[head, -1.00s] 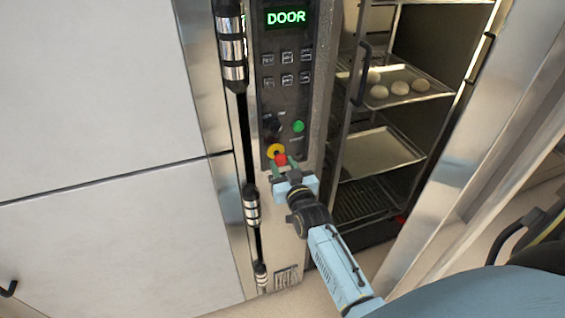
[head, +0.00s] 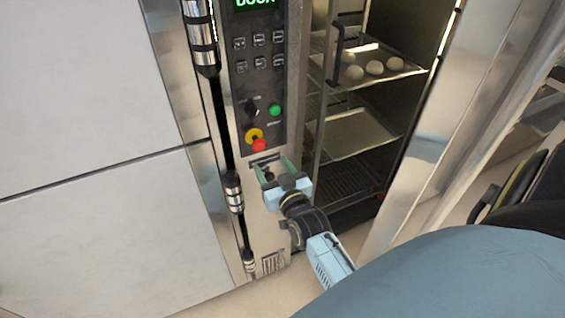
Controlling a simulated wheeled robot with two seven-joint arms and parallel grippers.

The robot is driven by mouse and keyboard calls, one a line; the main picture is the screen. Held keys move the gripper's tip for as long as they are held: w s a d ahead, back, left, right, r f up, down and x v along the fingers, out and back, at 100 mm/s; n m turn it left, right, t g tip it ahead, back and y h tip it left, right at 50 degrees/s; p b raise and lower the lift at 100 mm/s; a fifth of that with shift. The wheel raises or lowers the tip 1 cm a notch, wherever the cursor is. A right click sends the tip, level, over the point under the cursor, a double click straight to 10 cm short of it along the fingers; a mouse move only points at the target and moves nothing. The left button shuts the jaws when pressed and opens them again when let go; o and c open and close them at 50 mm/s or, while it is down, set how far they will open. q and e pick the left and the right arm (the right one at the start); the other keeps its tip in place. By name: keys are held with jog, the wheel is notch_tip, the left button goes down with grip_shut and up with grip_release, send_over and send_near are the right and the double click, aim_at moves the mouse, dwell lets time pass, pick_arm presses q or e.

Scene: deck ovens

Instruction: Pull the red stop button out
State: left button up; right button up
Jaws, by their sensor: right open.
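The red stop button (head: 259,145) with its yellow collar (head: 254,134) sits low on the dark control panel (head: 262,80). My right gripper (head: 270,165) is open, with its two green fingers apart, just below the red button. Nothing shows between the fingers, and the button appears clear of them. Whether the button is pushed in or out I cannot tell at this size. My left gripper is not in view.
A green button (head: 275,110) and a black knob (head: 251,107) sit above the red button. To the right, the oven door stands open, showing trays (head: 360,133) and dough balls (head: 374,67). A black door handle (head: 335,52) stands near the panel. Large pale panels fill the left.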

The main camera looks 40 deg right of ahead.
jog(key=v, duration=0.6)
jog(key=shift+s, duration=0.25)
jog(key=s+a+f+n+g+y+b, duration=0.1)
jog(key=s+a+f+g+y+b, duration=0.15)
jog(key=f, duration=0.85)
jog(key=s+a+f+n+g+y+b, duration=0.1)
jog(key=s+a+f+g, duration=0.25)
jog(key=f, duration=0.85)
jog(key=s+a+f+n+g+y+b, duration=0.1)
jog(key=s+a+f+g+b, duration=0.2)
jog(key=f, duration=0.8)
jog(key=s+d+f+n+g+b, duration=0.1)
jog(key=s+f+g, duration=0.2)
jog(key=s+f, duration=0.6)
jog(key=s+d+f+n+g+b, duration=0.1)
jog(key=s+f+g, duration=0.3)
jog(key=s+f, duration=0.6)
jog(key=s+d+b, duration=0.1)
jog(key=s, duration=0.7)
jog(key=shift+s+d+f, duration=0.2)
jog(key=shift+s+d, duration=0.1)
jog(key=shift+s, duration=0.15)
jog(key=shift+c, duration=0.2)
